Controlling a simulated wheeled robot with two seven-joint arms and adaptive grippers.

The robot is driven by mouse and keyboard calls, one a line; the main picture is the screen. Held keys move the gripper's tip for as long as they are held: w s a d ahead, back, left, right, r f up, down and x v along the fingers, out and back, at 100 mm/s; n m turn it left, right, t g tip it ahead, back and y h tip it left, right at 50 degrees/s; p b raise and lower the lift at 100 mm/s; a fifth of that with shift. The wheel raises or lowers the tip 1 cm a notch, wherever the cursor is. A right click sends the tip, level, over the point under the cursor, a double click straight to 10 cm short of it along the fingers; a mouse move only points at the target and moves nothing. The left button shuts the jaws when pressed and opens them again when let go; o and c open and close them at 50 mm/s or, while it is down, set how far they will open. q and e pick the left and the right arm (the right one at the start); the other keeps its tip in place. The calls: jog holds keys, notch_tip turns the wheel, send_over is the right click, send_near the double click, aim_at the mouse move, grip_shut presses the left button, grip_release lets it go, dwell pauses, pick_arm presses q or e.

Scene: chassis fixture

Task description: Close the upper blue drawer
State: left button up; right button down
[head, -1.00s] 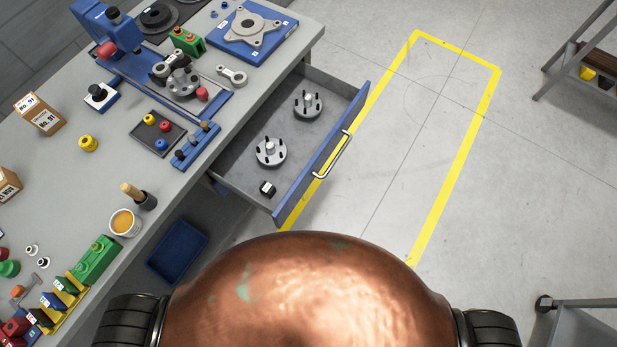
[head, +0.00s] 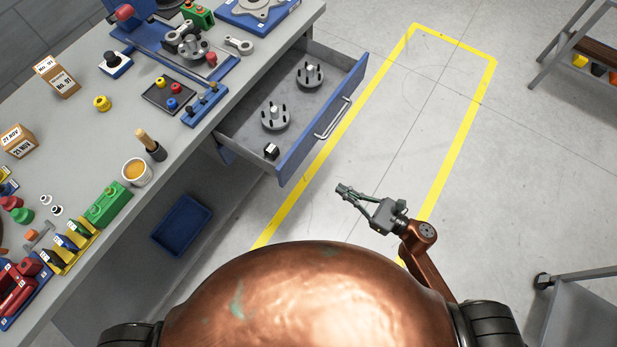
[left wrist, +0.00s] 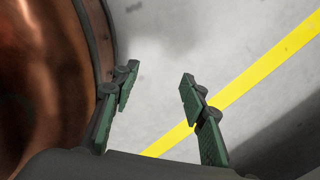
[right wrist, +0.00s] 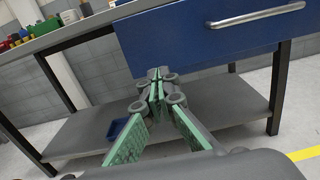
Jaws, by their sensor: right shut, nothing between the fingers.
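The upper blue drawer (head: 318,128) stands pulled out from under the grey workbench, its inside showing. Its front with the silver bar handle (head: 333,118) faces right in the head view. The blue front (right wrist: 190,38) and handle (right wrist: 255,17) also fill the upper part of the right wrist view. My right gripper (head: 342,190) is shut and empty, apart from the drawer, right of and below its near front corner in the head view. In the right wrist view its fingertips (right wrist: 156,74) show just below the front's lower edge. My left gripper (left wrist: 158,76) is open and empty over the floor, outside the head view.
The drawer holds two grey flanged parts (head: 275,116) (head: 310,75) and a small black-and-white piece (head: 271,151). A blue bin (head: 182,225) sits on the lower shelf. The bench top (head: 105,140) is crowded. Floor right of the drawer is clear inside a yellow outline (head: 470,120).

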aim_at(296, 163)
jog(key=x, duration=1.4)
jog(key=shift+s, duration=0.15)
jog(key=shift+w+a, duration=0.2)
jog(key=shift+a, duration=0.1)
pick_arm(q)
jog(key=shift+w+f, duration=0.2)
jog(key=shift+w, duration=0.05)
jog(key=shift+w, duration=0.2)
pick_arm(e)
jog(key=shift+w+a, duration=0.1)
jog(key=shift+a, duration=0.05)
